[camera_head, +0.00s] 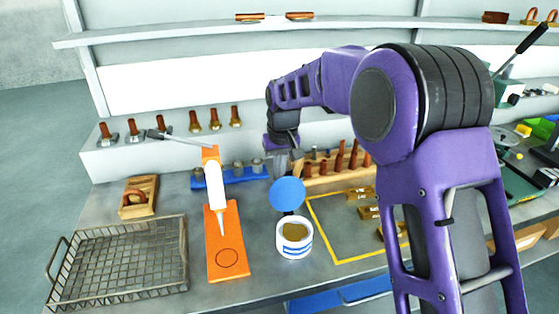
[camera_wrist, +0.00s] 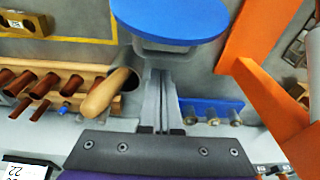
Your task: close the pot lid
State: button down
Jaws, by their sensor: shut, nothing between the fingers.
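The pot (camera_head: 295,246) is a small white tub with a blue band, standing on the grey bench; its inside looks brownish. Its round blue lid (camera_head: 287,194) is raised, tilted up at the pot's back edge, so the pot is open. In the wrist view the lid (camera_wrist: 172,18) fills the top middle, just beyond my fingertips. My gripper (camera_wrist: 160,75) is shut and empty. In the head view my gripper (camera_head: 284,152) is behind and above the lid, its fingertips partly hidden. I cannot tell whether the fingers touch the lid.
An orange stand (camera_head: 228,262) with a white tube (camera_head: 216,190) is left of the pot. A wooden rack (camera_head: 325,172) of handled tools is behind, one handle (camera_wrist: 106,94) close beside my fingers. A wire basket (camera_head: 120,262) is far left; a yellow outlined area (camera_head: 345,260) is right.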

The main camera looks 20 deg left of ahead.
aim_at(285, 191)
jog(key=shift+s+d+r, duration=0.4)
jog(key=shift+s+r, duration=0.1)
jog(key=shift+s, duration=0.1)
jog(key=shift+s+d+r, duration=0.35)
jog(key=shift+s+r, duration=0.15)
jog(key=shift+s, duration=0.05)
jog(key=shift+s+d+r+t+y+b, duration=0.15)
jog(key=shift+t+y+b, duration=0.2)
jog(key=shift+b, duration=0.2)
